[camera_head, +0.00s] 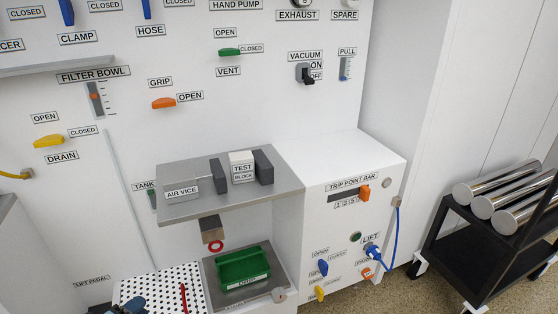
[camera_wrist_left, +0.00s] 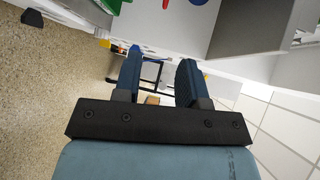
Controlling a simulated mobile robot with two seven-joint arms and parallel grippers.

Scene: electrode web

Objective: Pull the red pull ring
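The red pull ring (camera_head: 216,246) hangs under a small brown-grey block (camera_head: 212,229) below the grey shelf, above and left of the green bin. My left gripper (camera_head: 126,305) shows only partly at the bottom left edge of the head view, low and left of the ring and apart from it. In the left wrist view, the two blue fingers of my left gripper (camera_wrist_left: 158,78) are spread with nothing between them. A small red shape is cut off at the top of that view; I cannot tell whether it is the ring. My right gripper is not in view.
The grey shelf (camera_head: 225,205) with the test block (camera_head: 242,167) juts out above the ring. A green bin (camera_head: 243,266) stands close below it. A white perforated plate (camera_head: 158,289) lies at lower left, with a red stick (camera_head: 183,297). A black cart with metal rolls (camera_head: 490,195) stands right.

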